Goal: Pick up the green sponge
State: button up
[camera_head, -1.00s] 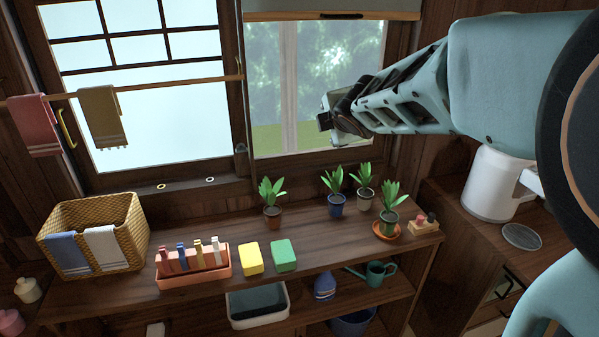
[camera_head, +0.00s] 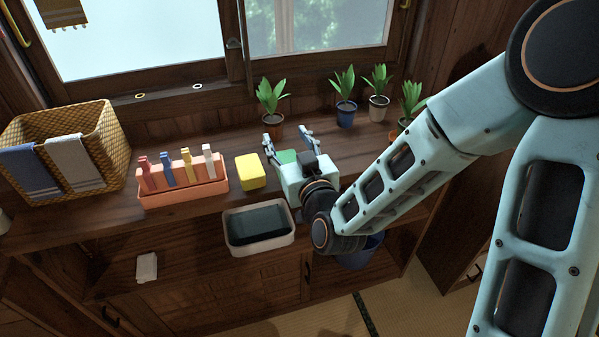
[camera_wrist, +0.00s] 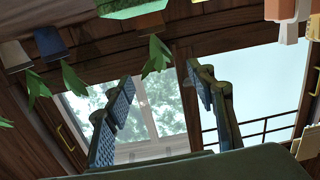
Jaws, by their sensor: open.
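The green sponge (camera_head: 286,156) lies on the wooden counter, right of a yellow sponge (camera_head: 250,172). It is partly hidden by my gripper (camera_head: 288,138) in the head view. My gripper is open, with one finger on either side of the green sponge as the head view sees it. I cannot tell how high it is above the sponge. In the upside-down wrist view, the open fingers (camera_wrist: 160,78) are empty, and the green sponge (camera_wrist: 133,9) shows at the top edge, beyond the fingertips.
A salmon rack (camera_head: 185,192) with colored pegs and a wicker basket (camera_head: 108,150) stand to the left. Potted plants (camera_head: 271,120) stand behind and to the right. A basin (camera_head: 259,245) sits on the shelf below, near my wrist.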

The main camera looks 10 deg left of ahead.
aim_at(283, 152)
jog(key=shift+d+f+m+t, duration=0.25)
jog(key=shift+d+m+t, duration=0.05)
jog(key=shift+s+f, duration=0.1)
jog(key=shift+f, duration=0.2)
notch_tip(283, 152, down, 7)
jog(key=b, duration=0.3)
jog(key=shift+f, duration=0.2)
jog(key=shift+w+a+r, duration=0.2)
jog(key=shift+w+a, duration=0.1)
jog(key=shift+w, duration=0.2)
jog(key=shift+x, duration=3.2)
jog(key=shift+c, duration=0.7)
jog(key=c, duration=0.5)
jog(key=shift+o, duration=0.2)
